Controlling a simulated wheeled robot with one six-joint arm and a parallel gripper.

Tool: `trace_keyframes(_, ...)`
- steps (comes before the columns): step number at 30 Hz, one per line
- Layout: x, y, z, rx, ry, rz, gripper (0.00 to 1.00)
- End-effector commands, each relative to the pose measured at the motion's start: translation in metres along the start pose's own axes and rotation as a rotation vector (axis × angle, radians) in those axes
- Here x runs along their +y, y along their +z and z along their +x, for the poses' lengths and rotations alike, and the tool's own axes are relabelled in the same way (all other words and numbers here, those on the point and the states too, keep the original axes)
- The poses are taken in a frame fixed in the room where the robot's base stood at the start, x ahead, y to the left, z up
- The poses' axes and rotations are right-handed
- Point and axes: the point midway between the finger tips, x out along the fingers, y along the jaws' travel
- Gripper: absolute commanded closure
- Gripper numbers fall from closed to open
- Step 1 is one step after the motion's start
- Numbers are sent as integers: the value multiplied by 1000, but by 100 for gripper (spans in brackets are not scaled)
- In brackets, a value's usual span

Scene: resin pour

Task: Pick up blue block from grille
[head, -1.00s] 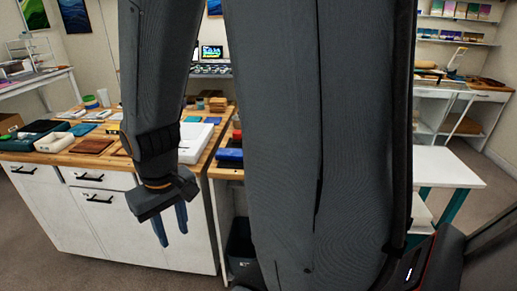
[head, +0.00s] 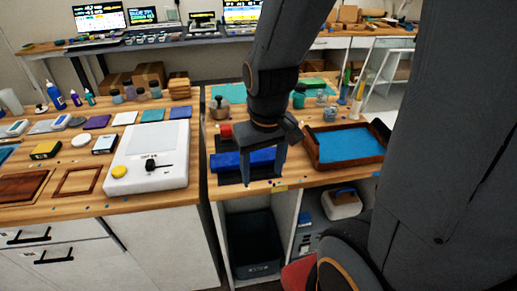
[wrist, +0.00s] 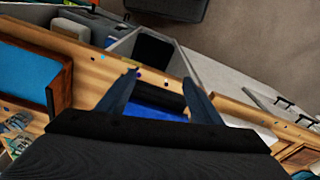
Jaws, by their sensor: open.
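The blue block (head: 228,161) lies on a dark grille (head: 229,179) near the front edge of the wooden bench. My gripper (head: 263,178) is open, fingers pointing down, and overlaps the block's right part in the head view. In the wrist view, the blue block (wrist: 150,112) shows partly between the two spread fingers of my gripper (wrist: 160,79), with a dark strip of the grille (wrist: 158,96) beyond it. My gripper body hides the rest of the block. No grip on the block shows; the exact height above it is unclear.
A wood-framed blue tray (head: 348,145) stands right of the gripper. A white scale-like device (head: 150,160) is on the left bench. A small red object (head: 225,130) sits behind the block. A dark bin (head: 254,245) stands below the bench.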

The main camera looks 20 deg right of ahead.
Motion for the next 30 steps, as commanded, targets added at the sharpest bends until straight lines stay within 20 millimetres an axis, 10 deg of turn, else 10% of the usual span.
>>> trace_keyframes(30,47,-126,19,216,-314,-1229,30)
